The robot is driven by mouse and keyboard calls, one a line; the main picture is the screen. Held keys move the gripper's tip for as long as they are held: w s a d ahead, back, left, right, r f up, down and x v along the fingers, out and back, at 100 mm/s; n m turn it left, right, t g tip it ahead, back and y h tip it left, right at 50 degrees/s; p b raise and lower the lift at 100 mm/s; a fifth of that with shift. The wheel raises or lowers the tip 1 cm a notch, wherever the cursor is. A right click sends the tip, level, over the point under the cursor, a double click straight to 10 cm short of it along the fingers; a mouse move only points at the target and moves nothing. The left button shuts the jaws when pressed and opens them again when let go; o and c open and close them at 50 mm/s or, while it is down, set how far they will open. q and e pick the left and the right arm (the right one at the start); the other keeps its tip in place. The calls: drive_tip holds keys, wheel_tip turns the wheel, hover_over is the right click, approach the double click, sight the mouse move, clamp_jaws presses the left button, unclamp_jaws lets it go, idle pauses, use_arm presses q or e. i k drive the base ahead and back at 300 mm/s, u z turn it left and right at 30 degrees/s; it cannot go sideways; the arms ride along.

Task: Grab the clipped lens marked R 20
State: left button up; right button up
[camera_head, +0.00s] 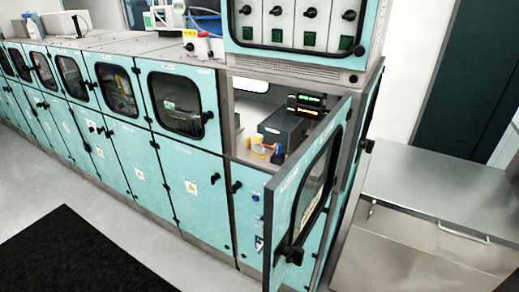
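No lens marked R 20 can be made out from here. A long row of teal dip modules (187,165) runs from the far left to the middle. The module at the right end has its windowed door (312,190) swung open toward me. Inside its compartment is a dark box (283,128) with a small yellow and orange item (258,144) beside it, too small to identify. Part of the compartment is hidden behind the door. Neither of my grippers shows in the head view.
A steel cabinet (435,185) with a bare top stands at the right. A black mat (75,255) lies on the open floor at lower left. Bottles and a blue container (207,22) stand on top of the modules. A control panel (296,22) hangs above the open compartment.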

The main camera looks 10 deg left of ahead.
sight(258, 147)
drive_tip(key=u, duration=2.45)
drive_tip(key=i, duration=2.6)
drive_tip(key=z, duration=1.7)
